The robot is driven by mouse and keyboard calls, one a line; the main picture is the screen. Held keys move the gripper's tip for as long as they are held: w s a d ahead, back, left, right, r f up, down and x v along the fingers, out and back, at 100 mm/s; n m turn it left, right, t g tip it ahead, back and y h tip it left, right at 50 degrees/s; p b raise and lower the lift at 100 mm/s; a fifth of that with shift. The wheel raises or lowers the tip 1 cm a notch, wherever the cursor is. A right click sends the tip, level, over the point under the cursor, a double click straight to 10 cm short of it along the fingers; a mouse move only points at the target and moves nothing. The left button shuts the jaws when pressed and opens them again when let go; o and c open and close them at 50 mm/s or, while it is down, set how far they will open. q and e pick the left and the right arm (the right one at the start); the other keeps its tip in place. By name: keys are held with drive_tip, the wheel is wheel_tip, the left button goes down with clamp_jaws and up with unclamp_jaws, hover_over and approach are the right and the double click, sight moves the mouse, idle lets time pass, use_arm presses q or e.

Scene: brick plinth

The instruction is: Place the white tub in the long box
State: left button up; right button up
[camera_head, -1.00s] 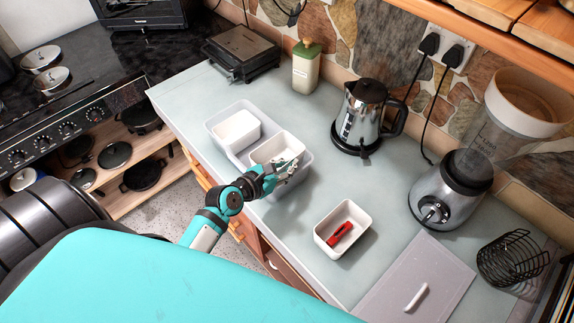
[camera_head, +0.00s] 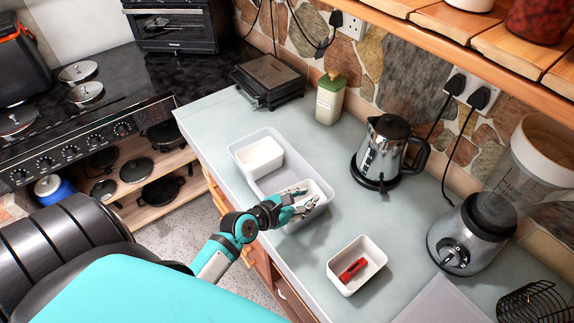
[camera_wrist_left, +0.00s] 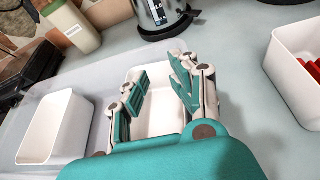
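The long box (camera_head: 262,190) is a pale grey tray on the counter, also along the left of the wrist view (camera_wrist_left: 88,77). One white tub (camera_head: 259,153) stands in its far-left end, also in the wrist view (camera_wrist_left: 55,128). Another white tub (camera_head: 318,190) sits in the near-right end, partly hidden by my left gripper (camera_head: 299,203). In the wrist view this tub (camera_wrist_left: 158,115) shows between and beyond the spread fingers of the gripper (camera_wrist_left: 160,85). The gripper is open over the tub; nothing is seen clamped. My right gripper is out of view.
A third white tub (camera_head: 369,254) holding a red object (camera_head: 352,270) stands apart on the counter. A kettle (camera_head: 385,152), a green-capped bottle (camera_head: 329,98) and a blender (camera_head: 475,235) stand behind and to the right. Counter between the box and third tub is clear.

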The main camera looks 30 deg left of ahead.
use_arm(q)
drive_tip(key=b+v, duration=0.2)
drive_tip(key=v, duration=1)
drive_tip(key=shift+w+r+b, duration=0.15)
drive_tip(key=shift+b, duration=0.25)
